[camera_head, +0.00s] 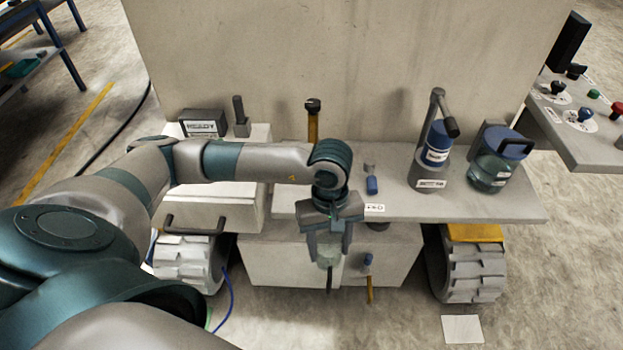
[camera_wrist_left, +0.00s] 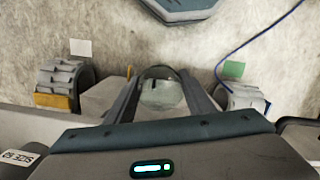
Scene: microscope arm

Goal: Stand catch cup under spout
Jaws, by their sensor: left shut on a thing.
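My left gripper (camera_head: 328,254) points down in front of the bench and is shut on a small translucent greenish cup (camera_head: 328,256). The cup also shows as a clear round shape between the fingers in the left wrist view (camera_wrist_left: 161,92). To the right of the cup, on the front of the white cabinet, is a small blue-handled fitting with a brass-coloured pipe (camera_head: 369,289) pointing down. It could be the spout, but I cannot tell for sure. The cup is beside it, apart from it. A thin dark piece shows just below the cup. My right gripper is out of view.
The grey bench (camera_head: 505,207) carries a blue-grey bottle (camera_head: 431,174) and a teal jar with a blue lid (camera_head: 492,172). Tracked wheels stand left (camera_head: 185,262) and right (camera_head: 474,272) of the white cabinet (camera_head: 285,265). A white sheet (camera_head: 462,329) lies on the floor.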

